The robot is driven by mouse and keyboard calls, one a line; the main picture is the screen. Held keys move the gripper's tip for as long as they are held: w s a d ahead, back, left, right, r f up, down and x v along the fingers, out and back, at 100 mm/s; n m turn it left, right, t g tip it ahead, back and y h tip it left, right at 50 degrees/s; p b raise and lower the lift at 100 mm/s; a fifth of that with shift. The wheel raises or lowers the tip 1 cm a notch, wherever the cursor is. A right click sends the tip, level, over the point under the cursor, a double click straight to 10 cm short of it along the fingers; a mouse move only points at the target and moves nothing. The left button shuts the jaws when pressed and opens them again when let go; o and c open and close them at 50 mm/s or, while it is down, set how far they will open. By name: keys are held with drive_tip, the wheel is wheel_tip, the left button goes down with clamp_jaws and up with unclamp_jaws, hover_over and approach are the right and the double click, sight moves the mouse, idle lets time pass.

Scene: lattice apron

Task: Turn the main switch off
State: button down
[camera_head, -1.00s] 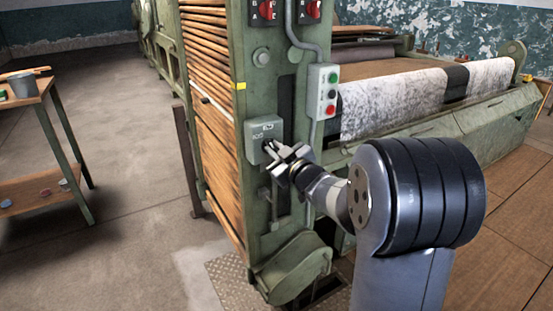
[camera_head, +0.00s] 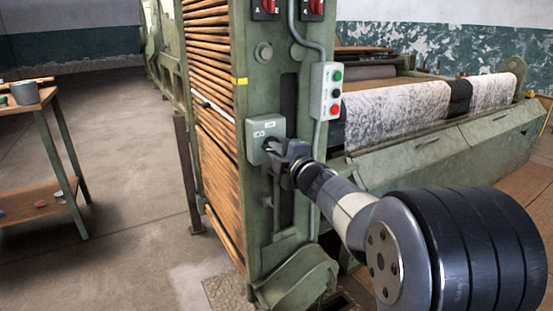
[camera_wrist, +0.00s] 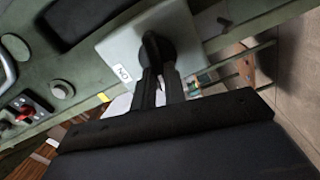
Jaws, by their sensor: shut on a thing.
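The main switch is a pale grey-green box (camera_head: 260,129) on the front of the green machine column, with small white labels on its face. It also shows in the wrist view (camera_wrist: 122,52), with a dark rotary handle (camera_wrist: 157,47) and one white label. My gripper (camera_head: 272,148) is at the box's lower right in the head view. In the wrist view my gripper's two dark fingers (camera_wrist: 159,80) are shut on the handle. The handle's lower part is hidden between the fingers. In the head view the gripper hides most of the handle.
A button box (camera_head: 326,91) with green, white and red buttons hangs right of the switch. Red switches (camera_head: 312,8) sit above. A wooden-topped trolley (camera_head: 42,107) with a grey pot stands at left. Open floor (camera_head: 125,150) lies between trolley and machine.

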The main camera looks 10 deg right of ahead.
drive_tip(key=shift+f+n+b, duration=0.2)
drive_tip(key=shift+n+b, duration=0.45)
drive_tip(key=shift+n, duration=0.45)
drive_tip(key=c, duration=1.5)
unclamp_jaws()
drive_tip(key=shift+o, duration=0.2)
drive_tip(key=shift+r, duration=0.1)
drive_tip(key=p+v, duration=0.2)
drive_tip(key=v, duration=0.8)
drive_tip(key=shift+s, duration=0.4)
drive_tip(key=shift+d, duration=0.1)
